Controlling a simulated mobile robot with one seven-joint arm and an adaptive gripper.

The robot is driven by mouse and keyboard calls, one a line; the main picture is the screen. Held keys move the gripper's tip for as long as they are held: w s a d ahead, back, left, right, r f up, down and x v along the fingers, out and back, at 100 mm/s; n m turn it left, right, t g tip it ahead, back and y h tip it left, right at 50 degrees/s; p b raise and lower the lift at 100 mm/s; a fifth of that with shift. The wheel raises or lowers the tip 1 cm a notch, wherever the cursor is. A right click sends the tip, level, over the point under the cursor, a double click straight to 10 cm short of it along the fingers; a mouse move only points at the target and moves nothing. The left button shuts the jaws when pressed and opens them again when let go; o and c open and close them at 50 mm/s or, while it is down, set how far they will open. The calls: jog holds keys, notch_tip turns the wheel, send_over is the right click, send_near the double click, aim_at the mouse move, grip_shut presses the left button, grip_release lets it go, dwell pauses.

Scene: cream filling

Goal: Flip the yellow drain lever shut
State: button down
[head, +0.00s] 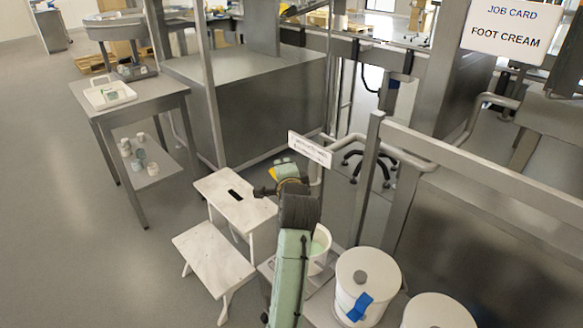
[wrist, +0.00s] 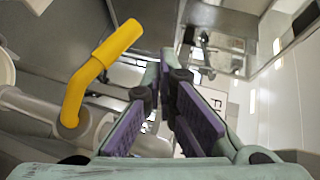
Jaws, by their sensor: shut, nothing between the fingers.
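The yellow drain lever (wrist: 100,65) is on the left of the wrist view. It is a bent handle that rises from a grey pipe fitting (wrist: 88,130), with its free end toward the upper right. My gripper (wrist: 165,62) is shut and empty, its purple-padded fingers meeting at the tips. The fingertips are just right of the lever's free end in the picture, with a visible gap; I cannot tell the depth. In the head view a small yellow patch (head: 287,171), probably the lever, shows beyond my arm, which hides most of that area.
A white step stool (head: 213,259) stands left of my arm. Open floor (head: 60,230) lies at the left.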

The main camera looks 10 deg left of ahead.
jog(key=shift+w+a+f+p, duration=0.65)
jog(key=shift+w+a+f, duration=0.15)
jog(key=shift+a+f, duration=0.3)
jog(key=shift+w+a+f+n+g+h+p, duration=0.2)
jog(key=shift+f+n+g+h+p, duration=0.15)
jog(key=shift+f+g, duration=0.2)
jog(key=r, duration=0.2)
jog(key=r+p, duration=0.1)
jog(key=r, duration=0.1)
jog(key=r+p, duration=0.1)
jog(key=r, duration=0.1)
jog(key=shift+s+a, duration=0.25)
jog(key=shift+s, duration=0.1)
jog(key=s+a+r, duration=0.2)
jog(key=s+r, duration=0.1)
jog(key=r, duration=0.3)
jog(key=shift+b, duration=0.45)
jog(key=shift+s+a+r, duration=0.1)
